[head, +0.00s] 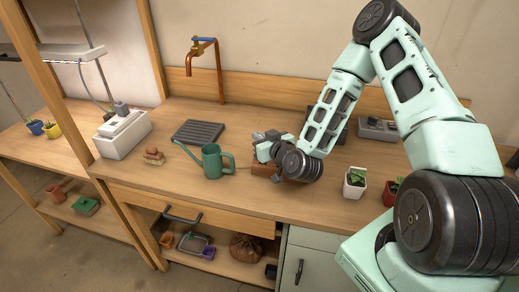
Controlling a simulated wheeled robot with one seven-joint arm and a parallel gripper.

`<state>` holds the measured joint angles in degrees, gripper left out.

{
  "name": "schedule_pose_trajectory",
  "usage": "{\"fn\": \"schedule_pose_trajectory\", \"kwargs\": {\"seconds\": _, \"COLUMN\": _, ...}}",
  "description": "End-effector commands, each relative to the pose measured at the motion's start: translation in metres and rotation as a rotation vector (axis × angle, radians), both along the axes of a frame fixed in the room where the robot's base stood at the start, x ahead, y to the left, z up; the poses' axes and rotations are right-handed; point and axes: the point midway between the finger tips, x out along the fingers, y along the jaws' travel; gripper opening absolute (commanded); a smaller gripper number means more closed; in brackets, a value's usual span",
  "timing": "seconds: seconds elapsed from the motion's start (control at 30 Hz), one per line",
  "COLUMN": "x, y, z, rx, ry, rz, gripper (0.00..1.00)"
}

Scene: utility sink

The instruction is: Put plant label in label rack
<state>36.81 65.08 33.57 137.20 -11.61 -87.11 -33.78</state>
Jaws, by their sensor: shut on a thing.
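My gripper (262,146) is low over the middle of the wooden workbench, just right of the green watering can. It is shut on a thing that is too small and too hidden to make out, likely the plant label. A small reddish-brown block (262,171) sits on the bench just below my gripper, partly behind my wrist. It may be the label rack, but I cannot tell its slots. I cannot tell whether the held thing touches the block.
A green watering can (212,163) stands close on the left. A dark slatted tray (198,131) lies behind it. A white potted plant (354,183) and a red potted plant (391,190) stand to the right. The bench front between can and pots is clear.

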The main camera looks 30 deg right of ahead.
Motion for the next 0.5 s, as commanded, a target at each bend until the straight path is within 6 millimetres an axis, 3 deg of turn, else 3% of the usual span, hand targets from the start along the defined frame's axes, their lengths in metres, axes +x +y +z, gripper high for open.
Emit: {"fn": "schedule_pose_trajectory", "kwargs": {"seconds": 0.5, "x": 0.000, "y": 0.000, "z": -0.048, "rx": -0.001, "ry": 0.002, "rz": 0.000, "gripper": 0.00}}
